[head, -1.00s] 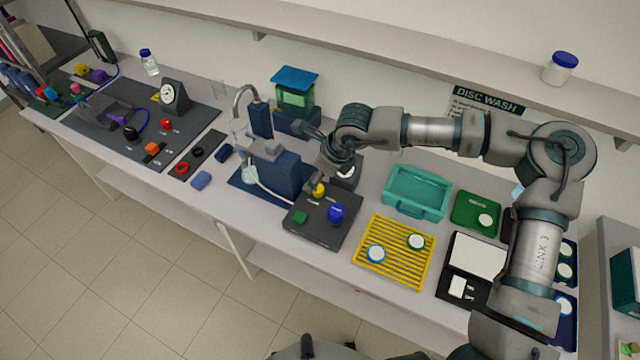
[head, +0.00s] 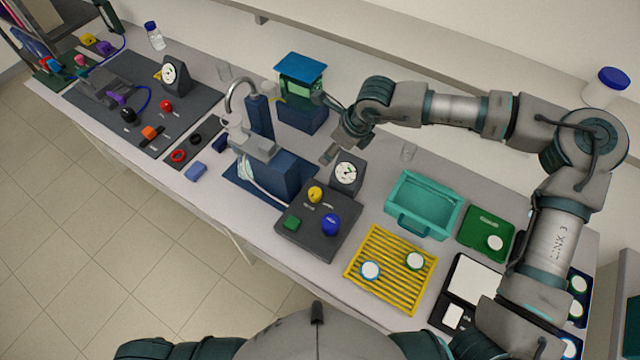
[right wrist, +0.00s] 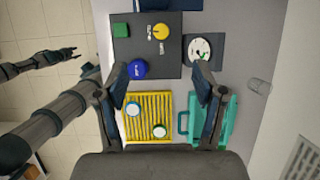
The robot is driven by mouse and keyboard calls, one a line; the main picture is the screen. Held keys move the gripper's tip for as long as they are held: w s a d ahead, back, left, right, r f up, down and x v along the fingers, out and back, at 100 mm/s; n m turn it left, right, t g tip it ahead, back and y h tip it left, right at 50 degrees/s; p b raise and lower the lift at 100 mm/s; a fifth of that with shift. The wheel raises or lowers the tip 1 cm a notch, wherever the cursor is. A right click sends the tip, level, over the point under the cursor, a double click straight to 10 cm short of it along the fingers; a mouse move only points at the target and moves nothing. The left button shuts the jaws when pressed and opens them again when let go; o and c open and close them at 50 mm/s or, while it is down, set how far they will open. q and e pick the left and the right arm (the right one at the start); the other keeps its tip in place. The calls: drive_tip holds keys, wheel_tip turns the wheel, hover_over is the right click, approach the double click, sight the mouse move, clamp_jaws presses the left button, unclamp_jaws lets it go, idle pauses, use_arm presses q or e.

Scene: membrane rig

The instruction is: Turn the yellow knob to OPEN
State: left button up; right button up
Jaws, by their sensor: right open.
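The yellow knob (head: 315,194) sits on top of a dark control box (head: 341,225), near its back edge. In the right wrist view the knob (right wrist: 160,31) shows a pale pointer mark beside it, too small to read. My right gripper (head: 331,152) is above and behind the box, apart from the knob. In the right wrist view its two fingers (right wrist: 162,78) are spread with nothing between them. My left gripper (right wrist: 62,56) shows dark and small at the left of the right wrist view, away from the bench; its jaw state is unclear.
A blue knob (head: 330,225) and a green button (head: 291,223) share the box. A round gauge (head: 346,173) stands behind it. A blue pump unit (head: 277,172) is to the left. A yellow rack (head: 372,286) and a teal tray (head: 401,222) lie to the right.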

drive_tip(key=f, duration=0.2)
drive_tip(key=b, duration=0.9)
approach(317, 192)
drive_tip(key=p+x, duration=0.1)
drive_tip(key=x, duration=0.4)
drive_tip(key=shift+d+f, duration=0.1)
drive_tip(key=a+f, duration=0.2)
drive_tip(key=f, duration=0.1)
drive_tip(key=shift+w, duration=0.4)
drive_tip(key=shift+w+a+f, duration=0.1)
drive_tip(key=shift+a+f, duration=0.2)
drive_tip(key=shift+a, duration=0.1)
drive_tip(key=shift+d, duration=0.55)
drive_tip(key=c, duration=0.6)
drive_tip(key=shift+d, duration=0.1)
drive_tip(key=c, duration=0.5)
drive_tip(key=shift+r, duration=0.1)
drive_tip(key=shift+c, duration=0.2)
